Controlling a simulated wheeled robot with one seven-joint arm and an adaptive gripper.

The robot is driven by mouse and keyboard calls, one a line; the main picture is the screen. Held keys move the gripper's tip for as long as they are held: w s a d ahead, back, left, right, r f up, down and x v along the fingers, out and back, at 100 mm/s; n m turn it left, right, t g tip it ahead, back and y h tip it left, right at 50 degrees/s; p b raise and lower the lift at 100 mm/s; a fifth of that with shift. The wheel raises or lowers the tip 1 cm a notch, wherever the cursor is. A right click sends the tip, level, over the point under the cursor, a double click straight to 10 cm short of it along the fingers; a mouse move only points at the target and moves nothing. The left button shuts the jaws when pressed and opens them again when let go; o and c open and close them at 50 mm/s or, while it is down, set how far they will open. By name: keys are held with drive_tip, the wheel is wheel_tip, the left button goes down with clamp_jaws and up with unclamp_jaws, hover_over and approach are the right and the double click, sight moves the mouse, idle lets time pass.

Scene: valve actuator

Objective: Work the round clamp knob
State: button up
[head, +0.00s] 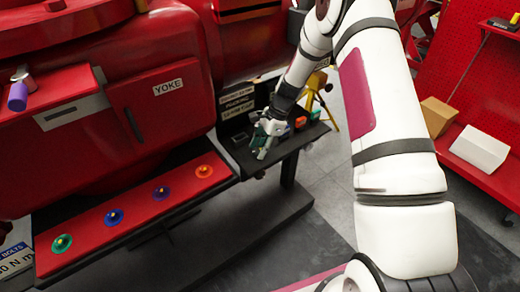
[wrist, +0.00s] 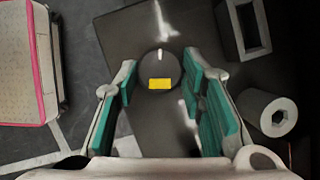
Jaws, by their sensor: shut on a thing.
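The round clamp knob (wrist: 160,72) is a dark disc with a yellow patch and a short white mark, seen from above in the wrist view. It sits over a dark, shiny shelf surface. My gripper (wrist: 158,80) has its teal pads on either side of the knob, shut on it. In the head view my gripper (head: 262,140) is low over the dark shelf (head: 290,143) at the middle. I cannot make out the knob in the head view.
In the wrist view a square hollow block (wrist: 228,38) and a grey cylinder with a hexagonal hole (wrist: 264,112) lie right of my gripper. In the head view, several coloured discs sit on a red ledge (head: 135,215) at left. A yellow stand (head: 326,100) is behind.

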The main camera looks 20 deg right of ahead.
drive_tip(key=n, duration=0.2)
drive_tip(key=n+g+b, duration=0.2)
drive_tip(key=n, duration=0.1)
drive_tip(key=shift+w+f+n+h, duration=0.15)
drive_tip(key=shift+w+n+h, duration=0.15)
drive_tip(key=n+b, duration=0.1)
drive_tip(key=n, duration=0.1)
drive_tip(key=n+g+h, duration=0.1)
drive_tip(key=n, duration=0.1)
drive_tip(key=shift+w+a+n+b, duration=0.1)
drive_tip(key=shift+a+n+b, duration=0.05)
drive_tip(key=shift+n+b, duration=0.2)
drive_tip(key=n+h, duration=0.1)
drive_tip(key=n, duration=0.1)
drive_tip(key=n+g+b, duration=0.1)
drive_tip(key=n, duration=0.2)
drive_tip(key=shift+a+h, duration=0.2)
drive_tip(key=shift+h, duration=0.2)
drive_tip(key=shift+a+n+h, duration=0.15)
drive_tip(key=shift+n+h, duration=0.75)
drive_tip(key=shift+n, duration=1.55)
drive_tip(key=o, duration=1.1)
drive_tip(key=shift+o, duration=0.2)
drive_tip(key=shift+w+r, duration=0.1)
drive_tip(key=shift+r, duration=0.1)
